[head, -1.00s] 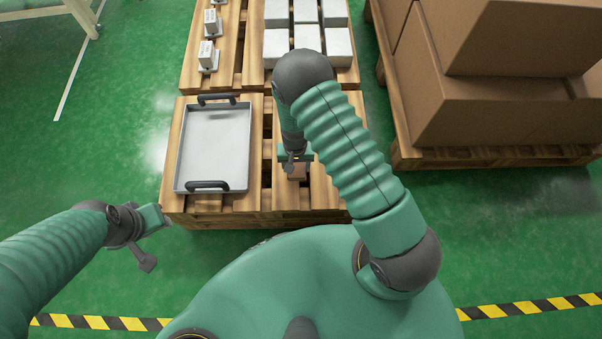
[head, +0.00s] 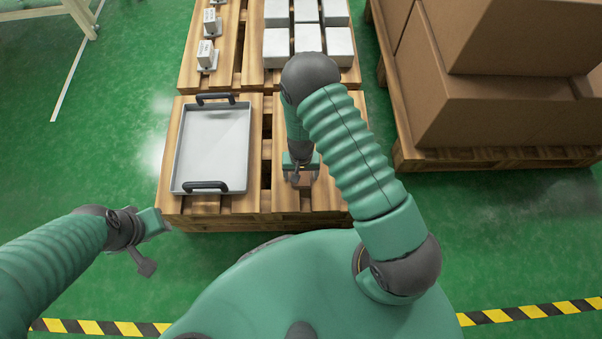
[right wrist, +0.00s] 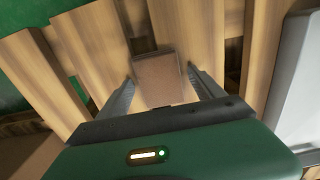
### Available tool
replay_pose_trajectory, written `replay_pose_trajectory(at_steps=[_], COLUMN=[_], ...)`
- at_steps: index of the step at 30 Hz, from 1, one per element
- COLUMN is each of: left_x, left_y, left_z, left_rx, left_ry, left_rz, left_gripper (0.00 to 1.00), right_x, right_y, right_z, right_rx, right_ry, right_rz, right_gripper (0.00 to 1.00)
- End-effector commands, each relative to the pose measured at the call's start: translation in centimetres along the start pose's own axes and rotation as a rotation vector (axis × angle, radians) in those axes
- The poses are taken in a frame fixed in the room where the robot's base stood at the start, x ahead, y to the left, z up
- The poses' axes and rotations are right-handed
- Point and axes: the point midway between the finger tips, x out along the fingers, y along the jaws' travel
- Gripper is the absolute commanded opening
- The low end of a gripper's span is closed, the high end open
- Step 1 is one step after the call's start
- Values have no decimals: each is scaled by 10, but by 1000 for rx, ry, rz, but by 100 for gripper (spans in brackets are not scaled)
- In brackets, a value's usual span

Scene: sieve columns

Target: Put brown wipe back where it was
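The brown wipe (head: 303,183) is a small brown block over the near part of the right front pallet. In the right wrist view the brown wipe (right wrist: 159,80) sits between the two fingers of my right gripper (right wrist: 160,78), with narrow gaps at its sides. In the head view my right gripper (head: 301,174) is right above it, open around it. I cannot tell whether the wipe touches the boards. My left gripper (head: 152,242) is open and empty, left of the pallet and above the green floor.
A grey tray (head: 213,145) with black handles lies on the left of the front pallet (head: 240,205). White boxes (head: 308,40) and small grey parts on plates (head: 207,55) stand behind. Large cartons (head: 500,115) on another pallet (head: 490,158) are at the right.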

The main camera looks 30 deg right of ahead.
Motion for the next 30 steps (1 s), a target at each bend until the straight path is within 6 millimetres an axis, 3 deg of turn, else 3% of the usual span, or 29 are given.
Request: replay_pose_trajectory(at_steps=[8,21,25,30], left_x=[-5,-56,-60,-60], left_y=[0,0,0,0], left_z=[-1,-13,-14,-14], left_rx=[0,0,0,0], left_ry=[0,0,0,0], left_rz=[0,0,0,0], left_gripper=[36,36,36,36], right_x=[-8,-110,-122,-123], right_y=[0,0,0,0], right_z=[0,0,0,0], right_rx=[0,0,-1,0], right_ry=[1,2,-1,-1], right_rz=[-1,-1,0,0], right_gripper=[77,77,77,77])
